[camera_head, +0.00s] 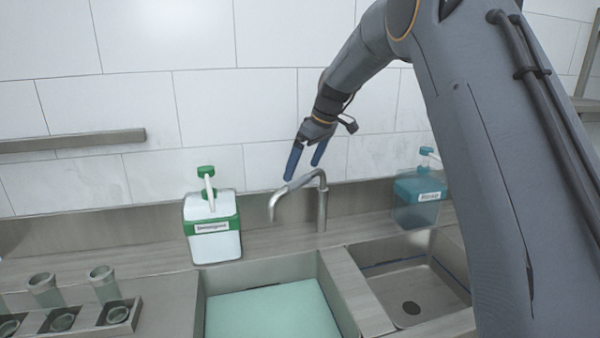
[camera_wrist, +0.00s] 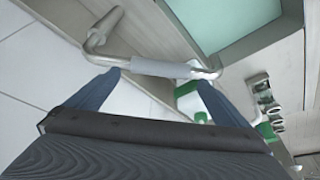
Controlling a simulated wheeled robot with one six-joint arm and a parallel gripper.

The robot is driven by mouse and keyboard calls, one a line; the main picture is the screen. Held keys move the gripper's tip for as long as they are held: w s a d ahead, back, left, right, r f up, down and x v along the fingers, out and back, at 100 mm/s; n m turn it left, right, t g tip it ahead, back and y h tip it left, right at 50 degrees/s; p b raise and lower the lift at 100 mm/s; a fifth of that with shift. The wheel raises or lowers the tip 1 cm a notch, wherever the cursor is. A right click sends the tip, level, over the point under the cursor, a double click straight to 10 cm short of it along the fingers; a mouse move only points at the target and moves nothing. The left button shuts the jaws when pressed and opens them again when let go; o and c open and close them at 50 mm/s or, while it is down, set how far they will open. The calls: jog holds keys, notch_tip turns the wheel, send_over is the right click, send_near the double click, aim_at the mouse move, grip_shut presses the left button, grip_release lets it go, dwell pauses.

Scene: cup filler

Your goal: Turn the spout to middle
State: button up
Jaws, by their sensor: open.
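The metal spout (camera_head: 297,186) rises from the counter behind the sinks and bends over to the left, its outlet above the back edge of the left basin. My gripper (camera_head: 304,171) is open just above the spout's horizontal part, with blue fingers pointing down. In the wrist view, the spout (camera_wrist: 160,68) crosses in front of the fingertips, with a pale sleeve on its middle. The open gripper (camera_wrist: 160,85) has one finger at each side of the picture. I cannot tell whether a finger touches the spout.
The left basin (camera_head: 201,310) holds pale green water; the right basin (camera_head: 432,285) is empty, with a drain. A white and green dispenser (camera_head: 212,245) stands left of the spout, a blue bottle (camera_head: 420,200) right. Metal cups (camera_head: 45,290) stand at the lower left.

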aim_at(299, 179)
jog(key=shift+p+x, duration=0.7)
jog(key=shift+x, duration=1.4)
jog(key=shift+c, duration=0.4)
jog(key=c, duration=1.3)
